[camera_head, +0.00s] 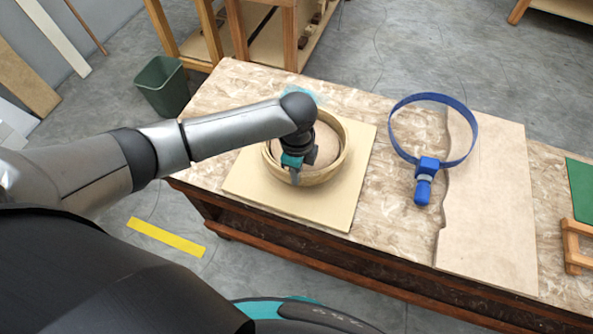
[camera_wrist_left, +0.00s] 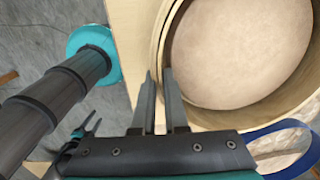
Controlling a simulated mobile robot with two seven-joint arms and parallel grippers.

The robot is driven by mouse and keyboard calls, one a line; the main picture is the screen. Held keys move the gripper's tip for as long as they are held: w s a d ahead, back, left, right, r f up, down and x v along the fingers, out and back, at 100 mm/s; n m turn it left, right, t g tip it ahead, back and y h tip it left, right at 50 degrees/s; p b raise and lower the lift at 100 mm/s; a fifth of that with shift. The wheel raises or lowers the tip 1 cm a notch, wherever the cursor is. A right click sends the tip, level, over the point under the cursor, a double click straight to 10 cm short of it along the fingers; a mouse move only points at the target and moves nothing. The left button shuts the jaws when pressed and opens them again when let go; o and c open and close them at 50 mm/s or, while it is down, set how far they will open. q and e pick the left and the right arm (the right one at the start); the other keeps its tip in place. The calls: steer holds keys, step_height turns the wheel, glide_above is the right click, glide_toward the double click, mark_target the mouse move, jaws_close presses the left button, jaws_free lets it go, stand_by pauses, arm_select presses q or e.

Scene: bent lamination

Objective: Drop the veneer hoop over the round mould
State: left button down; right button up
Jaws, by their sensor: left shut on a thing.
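The pale wooden veneer hoop (camera_head: 345,152) stands around the round mould (camera_head: 306,158), whose flat, light-brown top shows inside it. In the left wrist view, the hoop's wall (camera_wrist_left: 158,32) curves around the mould's top (camera_wrist_left: 240,50). My left gripper (camera_head: 294,176) is at the hoop's near side. Its fingers (camera_wrist_left: 161,90) are shut on the hoop's wall, one on each side. I cannot tell whether the hoop touches the board underneath. A small dark pronged shape (camera_wrist_left: 88,126) in the left wrist view may be my right gripper, too small to judge.
The mould sits on a light square board (camera_head: 350,205) on the marbled table (camera_head: 222,92). A blue strap clamp (camera_head: 472,140) lies to the right, partly on a pale wavy-edged sheet (camera_head: 500,215). Something teal (camera_head: 316,97) shows behind my left arm. A green bin (camera_head: 163,88) stands on the floor.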

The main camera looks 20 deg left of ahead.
arm_select(q)
steer(key=shift+s+f, duration=0.1)
steer(key=shift+f, duration=0.1)
steer(key=c, duration=0.9)
jaws_free()
steer(key=shift+o, duration=0.2)
steer(key=shift+r, duration=0.1)
steer(key=shift+r, duration=0.25)
step_height(320, 180, up, 15)
steer(key=p, duration=0.2)
steer(key=shift+s+f, duration=0.1)
